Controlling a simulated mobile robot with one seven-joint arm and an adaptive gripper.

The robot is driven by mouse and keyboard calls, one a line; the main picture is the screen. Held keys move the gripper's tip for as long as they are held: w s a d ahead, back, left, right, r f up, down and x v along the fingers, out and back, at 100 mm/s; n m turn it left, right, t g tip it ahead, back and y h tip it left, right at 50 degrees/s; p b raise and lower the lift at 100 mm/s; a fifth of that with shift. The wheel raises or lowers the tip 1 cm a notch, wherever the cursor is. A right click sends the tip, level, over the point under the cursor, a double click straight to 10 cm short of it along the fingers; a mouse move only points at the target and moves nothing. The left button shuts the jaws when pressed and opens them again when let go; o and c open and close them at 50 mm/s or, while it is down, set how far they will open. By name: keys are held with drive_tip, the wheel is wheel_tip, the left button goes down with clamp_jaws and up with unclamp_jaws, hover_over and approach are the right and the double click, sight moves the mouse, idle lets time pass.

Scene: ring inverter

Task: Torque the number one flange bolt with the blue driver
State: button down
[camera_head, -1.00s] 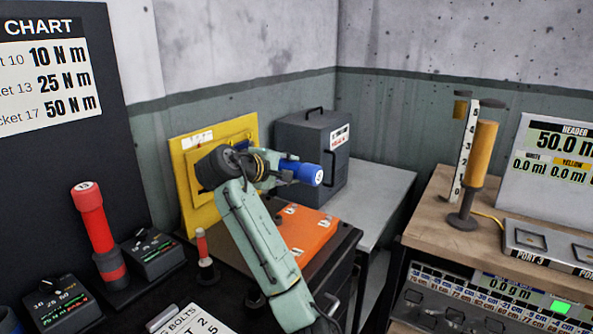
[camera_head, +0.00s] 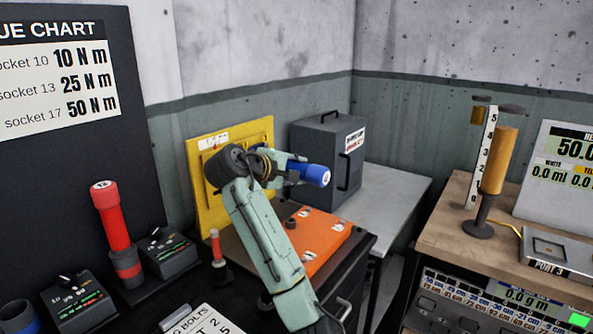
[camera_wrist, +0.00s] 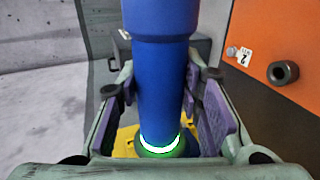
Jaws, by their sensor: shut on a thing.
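The blue driver (camera_head: 310,174) is in my gripper (camera_head: 284,170), held tilted above the orange flange plate (camera_head: 330,256). In the wrist view the blue driver (camera_wrist: 160,80) stands between the purple finger pads (camera_wrist: 168,115), which close on it from both sides. A lit green-white ring shows at its lower end. The orange plate (camera_wrist: 262,45) is at the right there, with a bolt (camera_wrist: 232,51) beside a label reading 2 and a dark hollow cylinder (camera_wrist: 284,72). The driver is apart from the plate. I cannot make out the number one bolt.
A red driver (camera_head: 112,220) stands at the left near control boxes (camera_head: 168,252). A yellow panel (camera_head: 205,205) and grey box (camera_head: 325,160) stand behind my arm. A bolts card (camera_head: 205,320) lies in front. A wooden bench (camera_head: 450,215) with a gauge stand is at the right.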

sight(303, 171)
drive_tip(key=shift+w+a+r, duration=0.2)
drive_tip(key=shift+w+a, duration=0.45)
drive_tip(key=shift+a, duration=0.25)
idle(1.5)
drive_tip(key=shift+s+d, duration=0.1)
drive_tip(key=shift+s+d+b, duration=0.3)
drive_tip(key=shift+s+d, duration=0.4)
drive_tip(key=shift+d, duration=0.35)
drive_tip(key=shift+s+d+b, duration=0.25)
drive_tip(key=shift+s+d, duration=0.45)
drive_tip(key=shift+d, duration=0.3)
drive_tip(key=shift+f, duration=0.1)
